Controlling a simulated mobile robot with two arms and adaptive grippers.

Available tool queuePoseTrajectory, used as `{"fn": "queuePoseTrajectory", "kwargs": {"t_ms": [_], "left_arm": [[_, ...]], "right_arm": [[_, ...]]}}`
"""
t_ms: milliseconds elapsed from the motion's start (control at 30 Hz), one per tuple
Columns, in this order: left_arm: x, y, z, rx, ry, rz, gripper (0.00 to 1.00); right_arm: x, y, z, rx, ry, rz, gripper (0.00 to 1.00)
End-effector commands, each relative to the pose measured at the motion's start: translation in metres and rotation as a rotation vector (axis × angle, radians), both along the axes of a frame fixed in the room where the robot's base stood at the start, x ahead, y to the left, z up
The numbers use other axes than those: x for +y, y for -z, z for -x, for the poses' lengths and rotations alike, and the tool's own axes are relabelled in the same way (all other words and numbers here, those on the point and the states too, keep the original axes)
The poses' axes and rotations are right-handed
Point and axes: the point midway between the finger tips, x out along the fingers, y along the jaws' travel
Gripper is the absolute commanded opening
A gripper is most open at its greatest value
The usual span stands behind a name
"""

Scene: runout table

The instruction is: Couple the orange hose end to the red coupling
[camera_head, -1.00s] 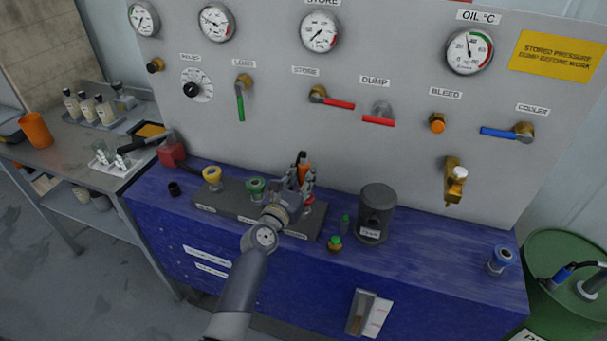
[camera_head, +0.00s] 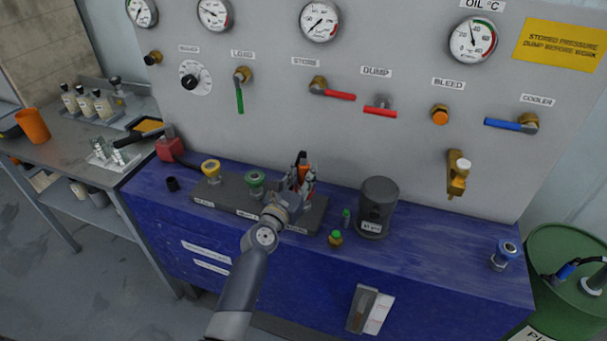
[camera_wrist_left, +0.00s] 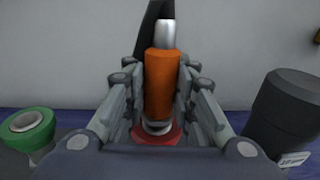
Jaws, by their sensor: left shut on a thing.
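My left gripper (camera_head: 300,184) is shut on the orange hose end, above the right part of the dark coupling block (camera_head: 232,193). In the left wrist view the orange hose end (camera_wrist_left: 161,82) stands upright between the fingers, with a silver sleeve and black hose above it. The red coupling (camera_wrist_left: 158,134) shows directly beneath its lower metal rim; whether they are joined or only close, I cannot tell. In the head view the gripper hides the red coupling. The green coupling (camera_head: 255,180) and yellow coupling (camera_head: 211,168) stand to the left. My right gripper is not in view.
A dark grey canister (camera_head: 377,208) stands close to the right of the gripper, with a small green-topped fitting (camera_head: 336,238) in front of it. The gauge panel (camera_head: 270,120) rises behind. A blue fitting (camera_head: 505,254) is at the far right.

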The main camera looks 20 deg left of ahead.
Motion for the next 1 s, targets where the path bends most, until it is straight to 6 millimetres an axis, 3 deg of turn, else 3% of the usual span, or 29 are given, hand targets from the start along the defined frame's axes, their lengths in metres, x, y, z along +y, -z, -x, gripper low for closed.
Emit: {"fn": "queuePoseTrajectory", "kwargs": {"t_ms": [667, 700, 800, 1000], "left_arm": [[0.000, 0.012, 0.000, 0.002, 0.000, -0.001, 0.00], [0.000, 0.012, 0.000, 0.002, 0.000, -0.001, 0.27], [0.000, 0.012, 0.000, 0.003, 0.001, -0.001, 0.48], [0.000, 0.011, 0.000, 0.001, 0.000, -0.001, 0.48]], "right_arm": [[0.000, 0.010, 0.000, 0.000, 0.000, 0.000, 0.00], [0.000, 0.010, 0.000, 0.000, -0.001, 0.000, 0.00], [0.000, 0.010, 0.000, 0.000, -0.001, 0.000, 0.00], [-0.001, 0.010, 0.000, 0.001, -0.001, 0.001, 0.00]]}}
